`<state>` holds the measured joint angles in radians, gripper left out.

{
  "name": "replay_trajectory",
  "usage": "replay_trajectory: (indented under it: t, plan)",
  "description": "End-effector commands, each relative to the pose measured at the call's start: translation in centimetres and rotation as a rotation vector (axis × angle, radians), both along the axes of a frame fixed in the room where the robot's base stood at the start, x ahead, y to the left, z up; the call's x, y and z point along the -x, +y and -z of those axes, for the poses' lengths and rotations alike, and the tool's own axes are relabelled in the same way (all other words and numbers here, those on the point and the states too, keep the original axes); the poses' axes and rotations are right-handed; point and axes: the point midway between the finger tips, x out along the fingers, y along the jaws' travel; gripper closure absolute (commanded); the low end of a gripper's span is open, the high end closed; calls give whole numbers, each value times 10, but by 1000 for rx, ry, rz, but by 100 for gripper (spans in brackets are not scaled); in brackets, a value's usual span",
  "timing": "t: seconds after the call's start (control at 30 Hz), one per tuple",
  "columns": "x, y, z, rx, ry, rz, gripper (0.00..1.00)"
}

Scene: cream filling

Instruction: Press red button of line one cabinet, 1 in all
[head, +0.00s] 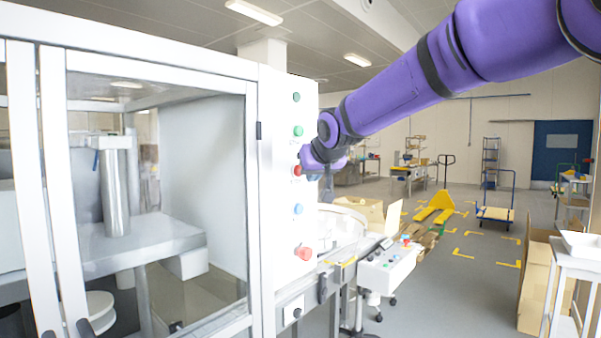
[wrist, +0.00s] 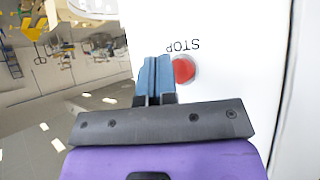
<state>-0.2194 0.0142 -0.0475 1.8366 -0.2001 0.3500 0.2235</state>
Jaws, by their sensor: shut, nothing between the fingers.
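The white cabinet's button panel (head: 285,215) stands in the middle of the head view, with a vertical row of buttons on it. A red button (head: 296,170) is at mid-height, just left of my purple wrist. In the wrist view a red button (wrist: 183,70) sits beside an upside-down "STOP" label. My gripper (wrist: 154,60) is shut and empty, its blue fingertips over the white panel, immediately left of that button. I cannot tell whether the tips touch the panel. The fingers are not clearly seen in the head view.
Two green buttons (head: 298,131) are above the red one; a blue button (head: 298,209) and a larger red knob (head: 304,253) are below. The glass-fronted cabinet (head: 155,68) fills the left. A small control box (head: 388,268) stands to the right. Open floor lies further right.

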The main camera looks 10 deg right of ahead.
Motion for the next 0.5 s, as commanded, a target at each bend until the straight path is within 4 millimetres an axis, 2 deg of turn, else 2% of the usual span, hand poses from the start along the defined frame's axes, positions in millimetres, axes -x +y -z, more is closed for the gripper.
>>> replay_trajectory:
  t: [0.23, 0.5]
  plan:
    - [2, -1, 0, 0, 0, 0, 100]
    - [19, -14, 0, 0, -1, 1, 100]
